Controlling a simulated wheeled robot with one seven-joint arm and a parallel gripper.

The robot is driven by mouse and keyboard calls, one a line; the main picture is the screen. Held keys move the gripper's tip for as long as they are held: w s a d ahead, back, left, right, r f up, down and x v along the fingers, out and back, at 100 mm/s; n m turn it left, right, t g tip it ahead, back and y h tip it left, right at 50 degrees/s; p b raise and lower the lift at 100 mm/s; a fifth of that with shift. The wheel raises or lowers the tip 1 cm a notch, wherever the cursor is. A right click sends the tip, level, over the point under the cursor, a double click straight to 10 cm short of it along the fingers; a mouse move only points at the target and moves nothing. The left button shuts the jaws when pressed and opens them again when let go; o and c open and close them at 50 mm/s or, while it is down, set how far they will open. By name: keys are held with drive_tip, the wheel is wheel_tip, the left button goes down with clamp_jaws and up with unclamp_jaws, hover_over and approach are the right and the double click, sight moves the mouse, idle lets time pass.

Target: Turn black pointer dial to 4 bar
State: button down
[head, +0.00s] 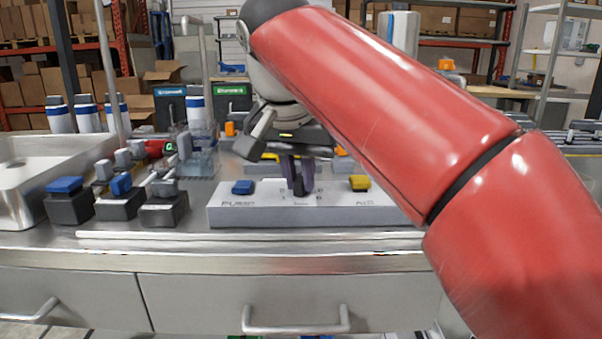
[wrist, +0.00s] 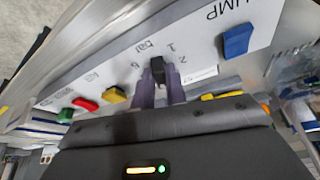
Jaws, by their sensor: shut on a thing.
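The black pointer dial (wrist: 158,70) sits on the light grey panel (head: 240,215), between the blue and yellow controls. My gripper (head: 297,180) reaches down over the panel, and its purple fingers are shut on the dial, one on each side. In the wrist view my gripper (wrist: 159,92) covers part of the scale. The marks 1, 2, 6 and the word "bar" show around the dial; I see no 4. I cannot tell which mark the pointer faces. In the head view the fingers mostly hide the dial.
A blue control (head: 243,187) stands on the panel left of my gripper, a yellow one (head: 359,183) on the right. Several small dark blocks with valves (head: 120,198) and a steel sink (head: 45,175) are farther left. The counter's front edge is clear.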

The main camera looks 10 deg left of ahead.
drive_tip(key=shift+m+h, duration=0.3)
drive_tip(key=shift+m, duration=0.6)
drive_tip(key=c, duration=1.4)
unclamp_jaws()
drive_tip(key=shift+c, duration=0.2)
